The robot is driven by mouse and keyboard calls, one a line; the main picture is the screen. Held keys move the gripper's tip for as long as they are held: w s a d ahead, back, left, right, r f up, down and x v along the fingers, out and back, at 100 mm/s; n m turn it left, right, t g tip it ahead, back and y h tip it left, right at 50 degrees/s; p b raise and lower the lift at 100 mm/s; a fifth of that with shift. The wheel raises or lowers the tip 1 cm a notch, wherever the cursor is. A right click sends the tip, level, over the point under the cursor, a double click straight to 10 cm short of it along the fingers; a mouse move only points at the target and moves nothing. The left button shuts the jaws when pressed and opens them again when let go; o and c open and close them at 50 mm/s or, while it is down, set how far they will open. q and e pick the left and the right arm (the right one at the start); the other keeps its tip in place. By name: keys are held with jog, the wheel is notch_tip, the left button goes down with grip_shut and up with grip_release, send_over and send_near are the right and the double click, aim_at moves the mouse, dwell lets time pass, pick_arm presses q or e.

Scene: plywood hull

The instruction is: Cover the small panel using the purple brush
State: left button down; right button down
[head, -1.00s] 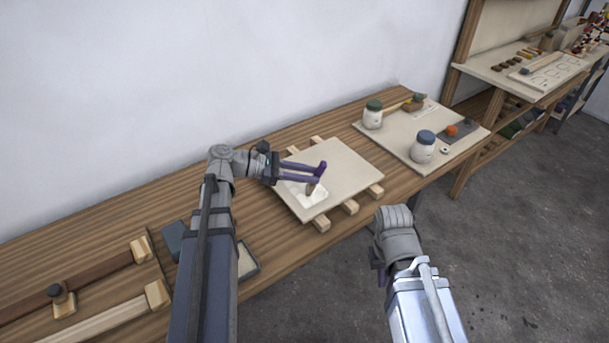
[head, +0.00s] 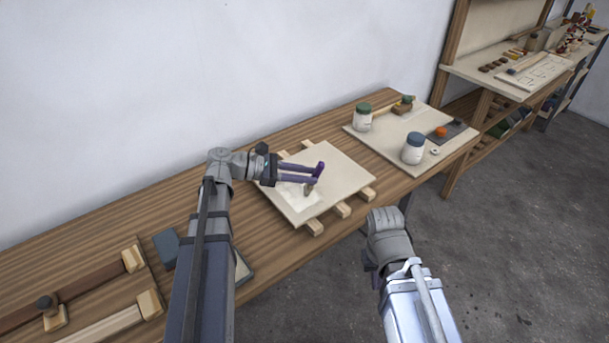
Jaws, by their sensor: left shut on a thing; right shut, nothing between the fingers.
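The small panel (head: 345,178) is a cream board lying on wooden strips on the workbench. A paler patch (head: 290,196) covers its front left part. My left gripper (head: 319,174), with purple fingers, reaches over the panel from the left, shut on the brush (head: 308,190). Only the brush's brownish lower end shows clearly, pointing down at the panel beside the pale patch; I cannot tell whether it touches. The rest of the brush blends with the fingers. My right gripper (head: 370,263) is low in front of the bench, away from the panel, its fingers mostly hidden by the wrist.
A cream board (head: 378,143) to the right holds a green-lidded jar (head: 362,118), a blue-lidded jar (head: 413,148) and an orange item (head: 440,132). Wooden clamp-like bars (head: 75,285) lie at the left. A shelf unit (head: 455,100) stands beyond the bench.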

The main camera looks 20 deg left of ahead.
aim_at(320, 172)
pick_arm(q)
jog(key=shift+w+d, duration=0.55)
jog(key=shift+w, duration=0.15)
jog(key=shift+w+d, duration=0.6)
jog(key=shift+w, duration=0.2)
jog(key=shift+s+d, duration=0.1)
jog(key=shift+s+d, duration=0.3)
jog(key=shift+d, duration=0.2)
jog(key=shift+s+a, duration=0.1)
jog(key=shift+s+a, duration=0.55)
jog(key=shift+s, duration=0.15)
jog(key=shift+s+a, duration=0.1)
